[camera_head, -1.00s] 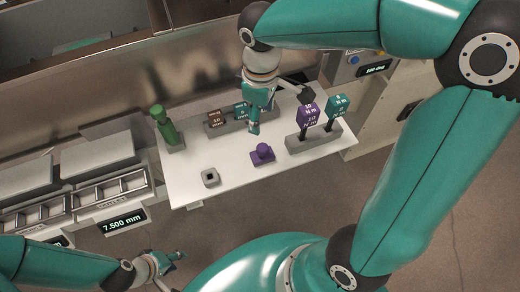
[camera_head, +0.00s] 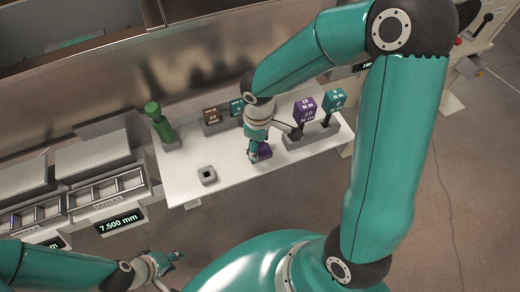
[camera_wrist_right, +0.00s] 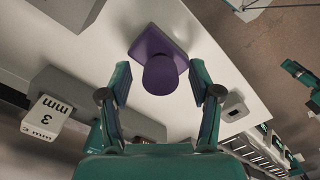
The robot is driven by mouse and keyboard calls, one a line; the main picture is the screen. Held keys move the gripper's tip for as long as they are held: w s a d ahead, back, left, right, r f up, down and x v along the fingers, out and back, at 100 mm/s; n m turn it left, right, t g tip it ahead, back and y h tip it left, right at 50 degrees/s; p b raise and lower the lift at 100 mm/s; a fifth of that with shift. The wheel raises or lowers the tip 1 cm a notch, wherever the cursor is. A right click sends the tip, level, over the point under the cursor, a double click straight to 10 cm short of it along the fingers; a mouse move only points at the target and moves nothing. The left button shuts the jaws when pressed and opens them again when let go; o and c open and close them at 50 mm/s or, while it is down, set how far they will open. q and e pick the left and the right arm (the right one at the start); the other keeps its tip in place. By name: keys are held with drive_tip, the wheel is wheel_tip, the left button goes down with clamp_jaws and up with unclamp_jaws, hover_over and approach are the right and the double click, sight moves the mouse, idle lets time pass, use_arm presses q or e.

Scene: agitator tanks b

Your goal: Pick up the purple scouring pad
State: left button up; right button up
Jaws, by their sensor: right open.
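The purple scouring pad (camera_wrist_right: 160,62) has a flat square base and a round knob on top. It lies on the white table; in the head view only part of the pad (camera_head: 265,152) shows beside my right gripper. My right gripper (camera_head: 254,156) is directly over it, pointing down. In the right wrist view the open fingers of the gripper (camera_wrist_right: 160,75) are on either side of the knob, with gaps visible; I cannot tell how far above it they are. My left gripper (camera_head: 168,262) is low at the left, off the table, and its jaw state is unclear.
On the white table (camera_head: 232,179) stand a small grey square block (camera_head: 207,175), a green upright object (camera_head: 160,122), and a purple (camera_head: 305,108) and a teal (camera_head: 334,100) labelled tool in a grey holder. A brown labelled block (camera_head: 211,115) stands behind. The table's front is mostly clear.

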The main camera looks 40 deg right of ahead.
drive_tip(key=shift+f, duration=0.55)
clamp_jaws()
drive_tip(key=shift+r, duration=0.15)
wheel_tip(320, 180, up, 20)
drive_tip(key=p, duration=0.2)
idle(0.3)
